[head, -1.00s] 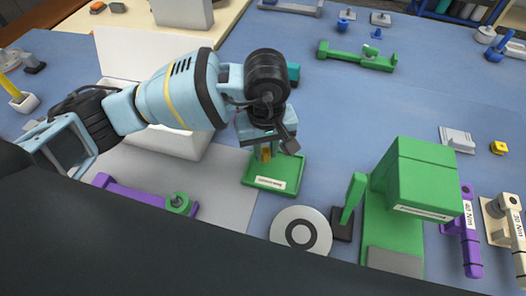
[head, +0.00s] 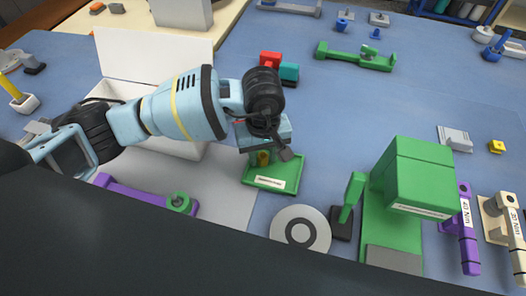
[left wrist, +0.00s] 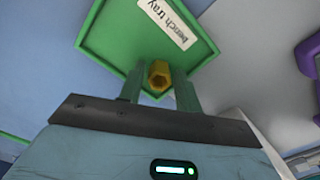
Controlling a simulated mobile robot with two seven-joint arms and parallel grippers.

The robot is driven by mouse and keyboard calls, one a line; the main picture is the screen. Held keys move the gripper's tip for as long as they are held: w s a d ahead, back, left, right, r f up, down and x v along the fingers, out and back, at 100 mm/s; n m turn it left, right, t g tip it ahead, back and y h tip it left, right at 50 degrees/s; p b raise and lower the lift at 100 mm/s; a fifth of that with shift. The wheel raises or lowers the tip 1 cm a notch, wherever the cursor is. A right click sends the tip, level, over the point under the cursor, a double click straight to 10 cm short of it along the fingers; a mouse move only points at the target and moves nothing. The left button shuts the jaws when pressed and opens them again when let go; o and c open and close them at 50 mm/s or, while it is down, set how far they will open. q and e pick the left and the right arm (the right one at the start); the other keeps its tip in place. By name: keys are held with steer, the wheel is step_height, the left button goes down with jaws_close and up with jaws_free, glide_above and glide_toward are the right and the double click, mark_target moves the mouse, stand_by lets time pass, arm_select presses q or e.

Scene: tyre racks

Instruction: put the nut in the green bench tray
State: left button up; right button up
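The brass-yellow hexagonal nut (left wrist: 159,77) is between the two fingers of my left gripper (left wrist: 160,90), which is shut on it. In the head view the nut (head: 264,158) shows below the wrist, over the green bench tray (head: 284,178). The tray is a shallow square with a white label, and it also shows behind the nut in the left wrist view (left wrist: 105,35). My left gripper (head: 263,155) points down over the tray's back part. The gap between nut and tray floor is hard to judge. My right gripper is not in view.
A green press-like stand (head: 415,180) stands right of the tray. A white disc with a grey ring (head: 300,226) lies in front. A white open box (head: 140,60) is behind my left arm. Red (head: 270,58) and teal (head: 289,72) blocks are behind the gripper.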

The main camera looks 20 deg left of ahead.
arm_select(q)
steer(key=shift+o, duration=0.6)
steer(key=shift+r, duration=0.1)
steer(key=shift+r, duration=0.2)
step_height(320, 180, up, 12)
steer(key=shift+f, duration=0.15)
stand_by(0.3)
